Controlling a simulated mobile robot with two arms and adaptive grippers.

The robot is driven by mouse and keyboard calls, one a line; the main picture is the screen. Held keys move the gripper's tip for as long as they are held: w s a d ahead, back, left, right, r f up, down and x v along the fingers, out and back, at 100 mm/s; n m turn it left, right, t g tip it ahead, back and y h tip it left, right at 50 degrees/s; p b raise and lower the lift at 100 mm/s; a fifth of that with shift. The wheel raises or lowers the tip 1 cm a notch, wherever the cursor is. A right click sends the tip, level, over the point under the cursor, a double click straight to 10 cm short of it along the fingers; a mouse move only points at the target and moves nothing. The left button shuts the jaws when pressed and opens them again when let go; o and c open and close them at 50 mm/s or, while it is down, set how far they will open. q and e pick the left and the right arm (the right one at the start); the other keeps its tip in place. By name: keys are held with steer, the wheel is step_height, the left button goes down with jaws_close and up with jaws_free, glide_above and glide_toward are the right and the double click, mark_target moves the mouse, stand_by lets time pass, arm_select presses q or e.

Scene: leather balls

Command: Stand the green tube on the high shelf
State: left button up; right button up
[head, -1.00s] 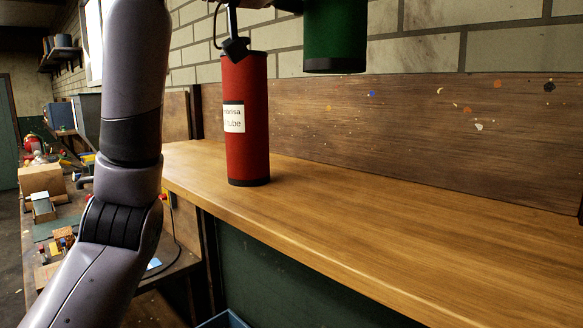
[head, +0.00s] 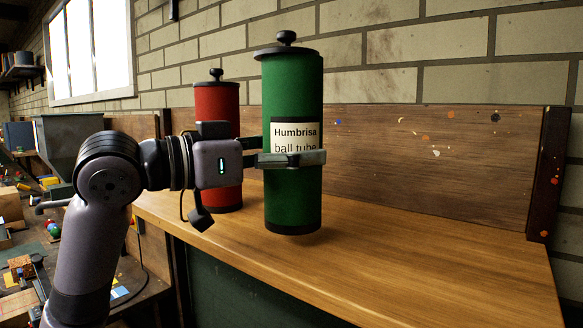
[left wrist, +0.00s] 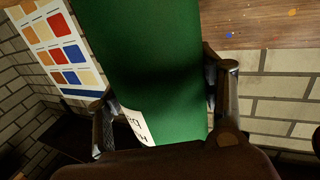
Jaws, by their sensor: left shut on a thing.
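The green tube (head: 291,195) has a black lid with a knob and a white label reading "Humbrisa ball tube". My left gripper (head: 290,158) is shut around its middle and holds it upright. Its base appears slightly above the wooden shelf (head: 420,245), in front of the red tube; whether it touches is hard to tell. In the left wrist view the green tube (left wrist: 150,60) fills the space between the fingers of my left gripper (left wrist: 160,105). My right gripper is not in view.
A red tube (head: 218,110) stands on the shelf behind my gripper, partly hidden. A wooden back board and a brick wall (head: 470,45) close off the rear. The shelf's right part is clear up to a dark upright (head: 548,175). A cluttered bench (head: 20,265) lies lower left.

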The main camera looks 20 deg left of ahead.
arm_select(q)
step_height(320, 180, down, 2)
steer(key=shift+w+f, duration=0.1)
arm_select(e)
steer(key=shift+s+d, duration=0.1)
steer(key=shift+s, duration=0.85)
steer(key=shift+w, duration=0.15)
arm_select(q)
steer(key=shift+f, duration=0.15)
steer(key=o, duration=1.5)
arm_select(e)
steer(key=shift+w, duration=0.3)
